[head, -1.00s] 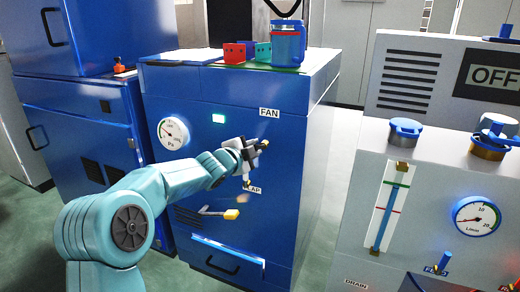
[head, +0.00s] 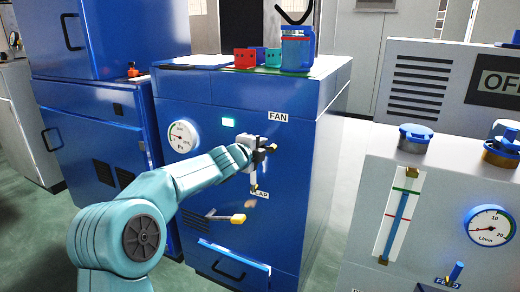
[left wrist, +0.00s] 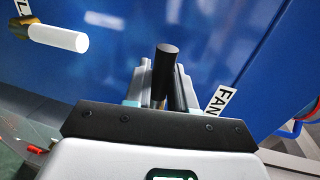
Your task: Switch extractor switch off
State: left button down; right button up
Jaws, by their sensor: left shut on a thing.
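The blue extractor cabinet (head: 190,103) stands in the middle of the head view. A FAN label (head: 278,117) is on its front and also shows in the left wrist view (left wrist: 219,101). My left gripper (head: 266,152) is at the front just below this label. In the left wrist view its fingers (left wrist: 160,88) are shut around a black-tipped switch lever (left wrist: 167,60), which points out between them. The lever's base is mostly hidden by the fingers. My right gripper is out of view.
Below is the FLAP label (head: 259,195); a white lever with a brass base (left wrist: 60,38) shows beside it in the wrist view. A yellow-ended handle (head: 238,218) and a gauge (head: 183,137) are nearby. A grey machine (head: 440,190) stands right.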

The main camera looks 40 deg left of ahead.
pick_arm(q)
jog(key=c, duration=1.1)
grip_release()
jog(key=shift+s, duration=0.1)
jog(key=v, duration=1.6)
jog(key=shift+b, duration=0.3)
jog(key=shift+d+r, duration=0.1)
